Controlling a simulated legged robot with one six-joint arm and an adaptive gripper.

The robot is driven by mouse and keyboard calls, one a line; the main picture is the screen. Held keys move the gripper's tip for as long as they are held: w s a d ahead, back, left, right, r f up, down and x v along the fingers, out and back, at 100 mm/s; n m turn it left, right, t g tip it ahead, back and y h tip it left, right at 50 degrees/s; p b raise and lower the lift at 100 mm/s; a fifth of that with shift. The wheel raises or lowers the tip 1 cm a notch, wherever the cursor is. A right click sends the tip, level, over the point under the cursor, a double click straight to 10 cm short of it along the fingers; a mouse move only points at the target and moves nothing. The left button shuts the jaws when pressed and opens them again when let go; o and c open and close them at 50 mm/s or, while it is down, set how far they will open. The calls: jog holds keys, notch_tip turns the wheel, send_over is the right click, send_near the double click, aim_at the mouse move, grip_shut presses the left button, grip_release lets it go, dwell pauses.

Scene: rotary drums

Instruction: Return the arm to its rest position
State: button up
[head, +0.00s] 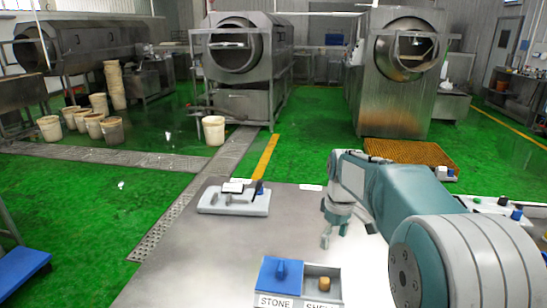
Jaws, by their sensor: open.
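My arm reaches in from the lower right in the head view and bends over the right part of the grey table (190,255). My gripper (335,236) hangs from its end, fingers pointing down over the table, open, with nothing seen between the fingers. In front of it, nearer the camera, stand two bins labelled in part STONE and SHELL. The STONE bin has a blue cover (281,272) with a raised handle. The other bin holds a small tan object (324,284).
A pale tray (233,202) with a dark and blue device lies at the table's far left. Another tray of small parts (490,205) is at right, partly behind my arm. Steel drums (237,48) and white buckets (213,130) stand beyond on green floor. The table's left middle is clear.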

jog(key=s+r+m+t, duration=0.1)
jog(key=s+r+m, duration=0.15)
jog(key=s, duration=0.45)
jog(key=s+r+m+t, duration=0.1)
jog(key=s+r+t, duration=0.1)
jog(key=s+r, duration=0.3)
jog(key=s+f+m+t, duration=0.1)
jog(key=s+m, duration=0.1)
jog(key=s, duration=0.5)
jog(key=s+f+m+t, duration=0.1)
jog(key=s+f+m, duration=0.1)
jog(key=s, duration=0.6)
jog(key=shift+s+a+f+t, duration=0.2)
jog(key=shift+f+t, duration=0.1)
jog(key=shift+t, duration=0.1)
